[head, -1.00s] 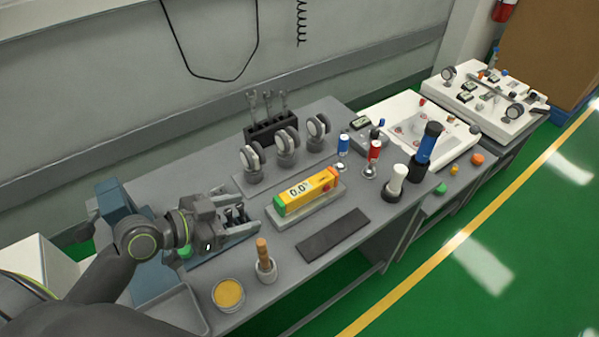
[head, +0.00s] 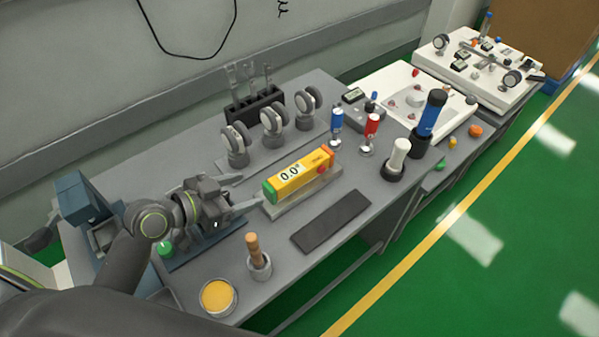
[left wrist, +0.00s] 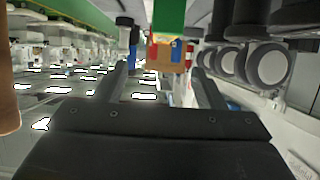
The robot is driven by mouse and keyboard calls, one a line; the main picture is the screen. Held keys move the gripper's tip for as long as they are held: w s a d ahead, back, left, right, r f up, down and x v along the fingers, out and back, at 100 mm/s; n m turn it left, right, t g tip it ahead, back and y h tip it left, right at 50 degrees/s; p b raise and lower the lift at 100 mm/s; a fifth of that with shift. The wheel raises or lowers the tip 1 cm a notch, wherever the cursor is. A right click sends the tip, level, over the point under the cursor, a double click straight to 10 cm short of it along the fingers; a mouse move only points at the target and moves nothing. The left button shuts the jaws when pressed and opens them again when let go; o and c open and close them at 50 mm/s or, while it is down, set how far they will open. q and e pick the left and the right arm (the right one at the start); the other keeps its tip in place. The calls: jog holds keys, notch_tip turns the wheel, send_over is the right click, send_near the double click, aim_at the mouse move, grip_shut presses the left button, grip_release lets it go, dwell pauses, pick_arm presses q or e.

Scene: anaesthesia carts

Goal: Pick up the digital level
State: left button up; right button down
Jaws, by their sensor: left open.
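The digital level (head: 300,176) is a yellow bar with a 0.0° display and an orange-red far end. It lies on a light grey block on the grey bench, in the middle of the head view. My left gripper (head: 243,192) is open and empty, just left of the level's near end and apart from it. In the left wrist view the two fingers (left wrist: 165,85) are spread. A green and orange block shows beyond them; I cannot tell surely that it is the level. My right gripper is not in view.
Several casters (head: 272,127) stand behind the level. Blue and red bottles (head: 369,130) and a white-topped one (head: 398,158) stand to its right. A dark flat bar (head: 331,221) lies in front. A wooden-handled tool in a cup (head: 258,262) and a yellow dish (head: 217,297) are nearer.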

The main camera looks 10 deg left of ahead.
pick_arm(q)
jog(key=p, duration=0.1)
send_near(292, 172)
jog(key=x, duration=0.3)
jog(key=shift+s+d, duration=0.25)
jog(key=shift+w+a+p+x, duration=0.15)
jog(key=shift+p+x, duration=0.2)
jog(key=shift+x, duration=0.85)
jog(key=shift+w+a+p+x, duration=0.1)
jog(key=shift+p+x, duration=0.2)
jog(key=shift+x, duration=0.9)
jog(key=shift+w+d+f, duration=0.15)
jog(key=shift+w+d, duration=0.05)
jog(key=c, duration=1.3)
